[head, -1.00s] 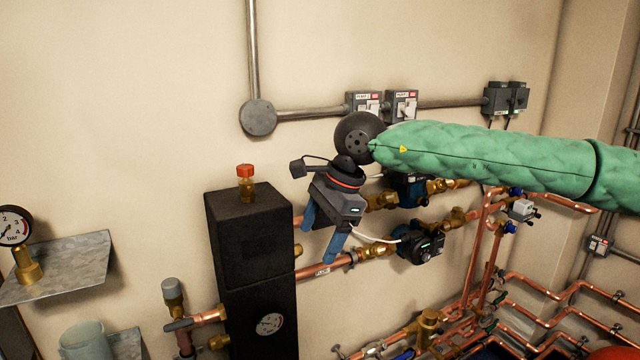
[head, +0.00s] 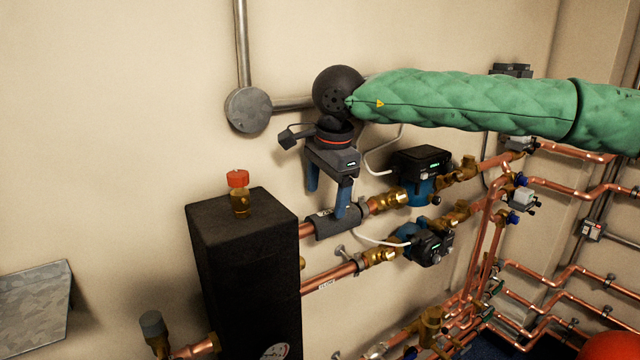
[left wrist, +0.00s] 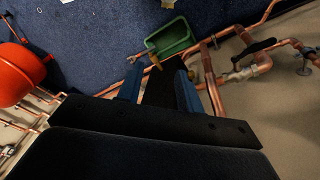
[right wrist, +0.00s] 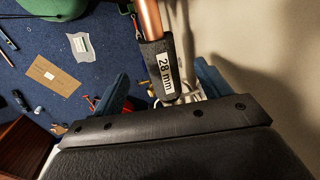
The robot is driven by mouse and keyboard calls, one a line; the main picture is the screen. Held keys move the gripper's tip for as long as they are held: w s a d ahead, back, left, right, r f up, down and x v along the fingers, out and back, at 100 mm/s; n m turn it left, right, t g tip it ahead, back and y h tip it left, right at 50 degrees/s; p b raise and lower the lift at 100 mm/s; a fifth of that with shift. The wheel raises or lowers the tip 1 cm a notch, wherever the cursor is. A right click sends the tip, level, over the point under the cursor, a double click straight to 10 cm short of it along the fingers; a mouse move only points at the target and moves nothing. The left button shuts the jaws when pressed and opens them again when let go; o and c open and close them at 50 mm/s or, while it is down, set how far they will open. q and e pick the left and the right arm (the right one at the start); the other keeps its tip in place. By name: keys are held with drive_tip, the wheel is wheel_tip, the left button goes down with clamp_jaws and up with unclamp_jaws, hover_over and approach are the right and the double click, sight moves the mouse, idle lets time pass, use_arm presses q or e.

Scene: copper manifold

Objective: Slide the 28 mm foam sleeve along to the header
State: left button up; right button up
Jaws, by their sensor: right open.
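The grey foam sleeve (head: 323,224) is around the upper copper pipe, just right of the black insulated header (head: 250,265). The right wrist view shows the sleeve (right wrist: 163,68) with its white "28 mm" label. My right gripper (head: 328,202) is above it, pointing down and open. In the right wrist view its two blue fingers lie on either side of the sleeve and apart from it. In the head view one finger covers part of the sleeve. My left gripper (left wrist: 158,85) shows only in its own wrist view, with a dark shape between its fingers that I cannot identify.
Pumps (head: 422,172) with brass valves sit to the right on the upper and lower pipes. A red-capped vent (head: 239,192) stands on the header. A metal shelf (head: 35,305) is at the left. A green crate (left wrist: 175,40) lies on the blue floor.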

sight(302, 227)
drive_tip(key=shift+s+f, duration=0.1)
drive_tip(key=shift+f, duration=0.25)
drive_tip(key=f, duration=0.1)
drive_tip(key=f+p, duration=0.1)
drive_tip(key=f, duration=0.1)
drive_tip(key=shift+w+a+f, duration=0.25)
drive_tip(key=shift+w+f, duration=0.1)
drive_tip(key=shift+w+a+f+p, duration=0.15)
drive_tip(key=shift+f+p, duration=0.25)
drive_tip(key=shift+f, duration=0.35)
use_arm(q)
drive_tip(key=shift+w+a+f+g, duration=0.15)
drive_tip(key=shift+a+f, duration=0.15)
drive_tip(key=shift+f, duration=0.25)
drive_tip(key=shift+w+a+f+g, duration=0.15)
drive_tip(key=shift+a+f, duration=0.1)
drive_tip(key=shift+f, duration=0.25)
use_arm(e)
drive_tip(key=shift+f, duration=0.5)
use_arm(q)
drive_tip(key=shift+s, duration=0.1)
use_arm(e)
drive_tip(key=shift+c, duration=0.3)
drive_tip(key=c, duration=1)
use_arm(q)
drive_tip(key=shift+s, duration=0.1)
